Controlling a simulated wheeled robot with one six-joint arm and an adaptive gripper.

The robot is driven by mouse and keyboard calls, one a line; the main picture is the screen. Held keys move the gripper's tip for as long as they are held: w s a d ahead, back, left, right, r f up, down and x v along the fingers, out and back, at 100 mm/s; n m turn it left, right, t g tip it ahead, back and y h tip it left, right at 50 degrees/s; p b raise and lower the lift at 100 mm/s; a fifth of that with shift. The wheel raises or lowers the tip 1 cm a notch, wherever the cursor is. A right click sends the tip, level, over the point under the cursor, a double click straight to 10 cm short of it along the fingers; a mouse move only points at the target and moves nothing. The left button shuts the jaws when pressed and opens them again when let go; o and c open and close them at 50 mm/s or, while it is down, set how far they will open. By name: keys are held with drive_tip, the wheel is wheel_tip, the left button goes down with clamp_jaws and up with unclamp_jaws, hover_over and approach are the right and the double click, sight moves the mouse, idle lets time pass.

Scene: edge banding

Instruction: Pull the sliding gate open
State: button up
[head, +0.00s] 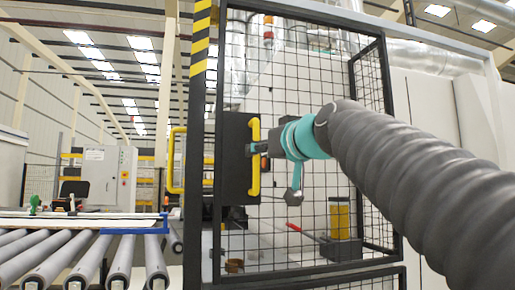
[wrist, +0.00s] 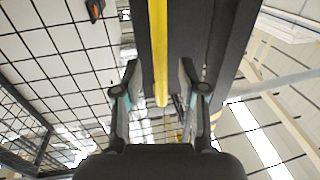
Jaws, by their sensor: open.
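The sliding gate (head: 300,95) is a black wire-mesh panel with a dark frame. A black plate (head: 236,160) sits at its left side and carries a yellow vertical handle (head: 254,180). My gripper (head: 257,148) is at the handle's upper half in the head view, partly hidden by my wrist. In the wrist view my gripper (wrist: 158,80) is open, with one finger on each side of the yellow handle (wrist: 159,50). Gaps show between the fingers and the handle. Whether the gate stands open at all is unclear.
A yellow-and-black striped post (head: 199,60) stands left of the plate, with another yellow handle (head: 172,160) beside it. A roller conveyor (head: 75,262) fills the lower left. A yellow container (head: 339,217) and a grey box (head: 341,250) show behind the mesh.

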sight(256, 185)
drive_tip(key=shift+p+x, duration=0.3)
drive_tip(key=shift+x, duration=1.55)
clamp_jaws()
